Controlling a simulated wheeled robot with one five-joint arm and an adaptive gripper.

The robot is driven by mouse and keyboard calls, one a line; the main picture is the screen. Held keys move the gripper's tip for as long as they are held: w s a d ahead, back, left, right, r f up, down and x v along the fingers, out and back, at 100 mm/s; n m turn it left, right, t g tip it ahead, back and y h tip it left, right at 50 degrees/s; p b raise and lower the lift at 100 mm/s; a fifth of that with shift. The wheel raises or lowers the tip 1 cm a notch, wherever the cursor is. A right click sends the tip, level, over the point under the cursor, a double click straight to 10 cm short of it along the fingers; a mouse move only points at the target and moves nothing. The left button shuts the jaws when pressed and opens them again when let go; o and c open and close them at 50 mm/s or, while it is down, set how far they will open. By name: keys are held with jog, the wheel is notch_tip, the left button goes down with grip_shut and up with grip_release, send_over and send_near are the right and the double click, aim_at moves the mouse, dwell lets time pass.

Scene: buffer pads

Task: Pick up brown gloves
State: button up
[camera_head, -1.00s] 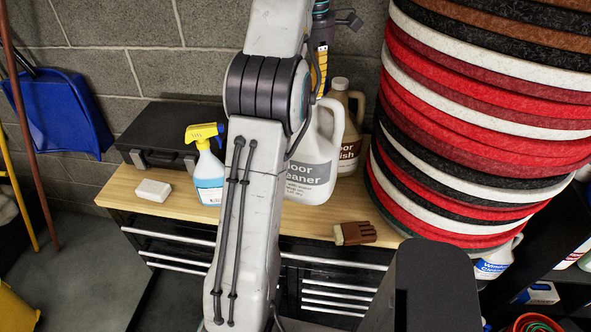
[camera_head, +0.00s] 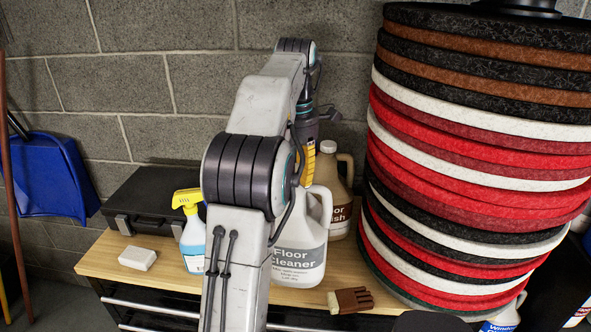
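The brown gloves (camera_head: 351,299) lie as a small brown bundle with a cream cuff at the front edge of the wooden bench, right of the floor cleaner jug. My arm rises in front of the bench and bends back towards the wall. The end of the arm shows only in part, above and behind the jugs. My gripper's fingers are hidden, so its opening cannot be seen. The gloves lie apart from the arm, below and to its right.
The wooden bench (camera_head: 170,268) carries a white block (camera_head: 137,258), a black case (camera_head: 150,208), a spray bottle (camera_head: 192,240), a floor cleaner jug (camera_head: 299,250) and a brown jug (camera_head: 335,190). A tall stack of round pads (camera_head: 470,160) stands close on the right.

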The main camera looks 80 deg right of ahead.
aim_at(296, 188)
jog(key=shift+f+b, duration=0.5)
jog(key=shift+f, duration=1.45)
jog(key=o, duration=1.2)
jog(key=shift+f, duration=0.2)
notch_tip(296, 188, up, 12)
jog(key=p, duration=0.4)
jog(key=shift+r, duration=0.1)
